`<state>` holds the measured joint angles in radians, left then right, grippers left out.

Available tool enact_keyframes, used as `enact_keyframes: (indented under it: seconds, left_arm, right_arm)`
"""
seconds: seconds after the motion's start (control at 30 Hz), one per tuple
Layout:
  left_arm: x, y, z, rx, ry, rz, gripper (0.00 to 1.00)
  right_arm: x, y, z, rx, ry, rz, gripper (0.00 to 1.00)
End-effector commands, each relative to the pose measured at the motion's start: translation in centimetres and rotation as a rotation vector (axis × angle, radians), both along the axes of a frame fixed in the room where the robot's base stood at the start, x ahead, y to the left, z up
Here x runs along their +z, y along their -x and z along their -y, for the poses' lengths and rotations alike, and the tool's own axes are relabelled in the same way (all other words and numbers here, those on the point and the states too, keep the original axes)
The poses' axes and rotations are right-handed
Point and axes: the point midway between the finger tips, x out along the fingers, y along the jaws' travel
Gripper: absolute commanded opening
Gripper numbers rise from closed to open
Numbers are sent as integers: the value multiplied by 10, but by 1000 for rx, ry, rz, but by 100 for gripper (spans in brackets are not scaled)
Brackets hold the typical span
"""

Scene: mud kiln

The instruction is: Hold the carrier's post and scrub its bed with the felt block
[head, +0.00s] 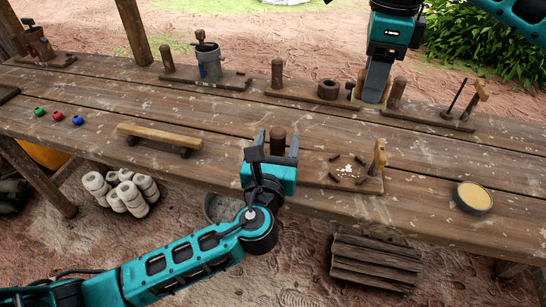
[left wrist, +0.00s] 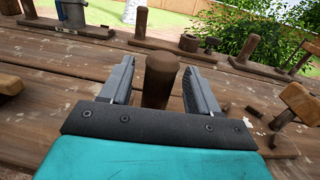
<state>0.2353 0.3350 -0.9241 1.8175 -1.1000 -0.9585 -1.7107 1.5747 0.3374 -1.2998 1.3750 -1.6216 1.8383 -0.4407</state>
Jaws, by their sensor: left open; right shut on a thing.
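The carrier (head: 345,187) is a low wooden board near the table's front edge. Its round brown post (head: 278,142) stands upright at the left end; pale crumbs and several dark bits lie on its bed. My left gripper (head: 275,146) is open with the post between its fingers. In the left wrist view the post (left wrist: 161,78) stands between the spread fingers (left wrist: 155,85), with a gap visible on each side. My right gripper (head: 373,96) is shut low at the rear rack; what it grips is hidden, and I cannot make out the felt block.
A rear rack (head: 300,96) holds posts and a dark ring (head: 328,89). A grey bucket (head: 208,62) stands at back left. A wooden bar (head: 160,134) and coloured balls (head: 57,116) lie left. A round tin (head: 473,197) sits right, with bare planks between it and the carrier.

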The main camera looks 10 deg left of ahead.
Motion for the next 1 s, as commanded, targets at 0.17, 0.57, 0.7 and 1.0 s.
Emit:
enact_keyframes:
  seconds: [0.17,0.57,0.7,1.0]
  left_arm:
    - [0,-10,0,1,1,0,61]
    - [0,-10,0,1,1,-1,48]
    - [0,-10,0,1,1,-1,34]
    - [0,-10,0,1,1,-1,6]
  right_arm:
    - [0,0,0,0,0,0,16]
    - [0,0,0,0,0,0,16]
    - [0,0,0,0,0,0,16]
    - [0,0,0,0,0,0,16]
